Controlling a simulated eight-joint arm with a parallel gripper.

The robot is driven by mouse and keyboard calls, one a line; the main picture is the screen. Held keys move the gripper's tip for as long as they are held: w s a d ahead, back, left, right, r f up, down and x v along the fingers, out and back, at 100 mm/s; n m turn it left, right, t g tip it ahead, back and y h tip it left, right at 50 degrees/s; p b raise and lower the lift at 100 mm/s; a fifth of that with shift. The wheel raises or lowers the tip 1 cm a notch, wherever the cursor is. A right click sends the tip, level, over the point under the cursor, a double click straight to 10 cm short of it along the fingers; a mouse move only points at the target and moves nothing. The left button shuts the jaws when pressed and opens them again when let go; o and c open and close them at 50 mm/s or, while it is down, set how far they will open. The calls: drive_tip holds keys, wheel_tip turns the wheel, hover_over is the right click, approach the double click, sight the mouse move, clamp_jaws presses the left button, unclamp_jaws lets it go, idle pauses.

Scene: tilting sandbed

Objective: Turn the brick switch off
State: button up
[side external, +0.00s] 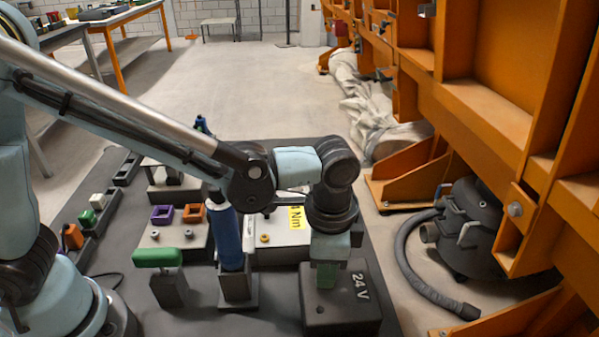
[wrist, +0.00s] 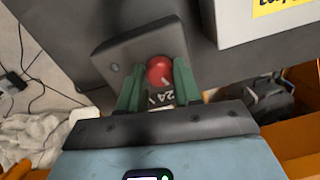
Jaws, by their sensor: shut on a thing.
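The brick switch is a dark grey box (side external: 345,312) marked "24 V" at the front of the mat in the side external view. In the wrist view its grey top (wrist: 122,58) carries a round red knob (wrist: 160,70) with a light mark on it. My gripper (side external: 326,278) points down over the box. Its green fingers (wrist: 159,88) are shut on the red knob, one on each side. In the side external view the knob is hidden by the fingers. The knob's setting cannot be read for sure.
A pale box with a yellow label (side external: 298,218) stands right behind the switch. A blue bottle-like tool (side external: 229,240) and a green-handled block (side external: 157,258) stand to the left. An orange steel frame (side external: 480,115) and a black vacuum (side external: 470,225) are on the right.

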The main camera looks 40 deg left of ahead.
drive_tip(key=shift+d+n, duration=0.1)
drive_tip(key=shift+n, duration=1.1)
drive_tip(key=o, duration=1)
drive_tip(key=shift+o, duration=0.2)
wheel_tip(320, 180, up, 12)
drive_tip(key=shift+s+d, duration=0.15)
drive_tip(key=shift+s, duration=0.05)
drive_tip(key=s+a+f+n+t, duration=0.1)
drive_tip(key=a+f+n+t, duration=0.1)
drive_tip(key=a, duration=0.9)
drive_tip(key=s+a+f+n+t, duration=0.1)
drive_tip(key=a+n+t, duration=0.3)
drive_tip(key=a, duration=0.7)
drive_tip(key=shift+s+a+f+n+t, duration=0.4)
drive_tip(key=shift+f+n, duration=0.2)
drive_tip(key=shift+n, duration=0.6)
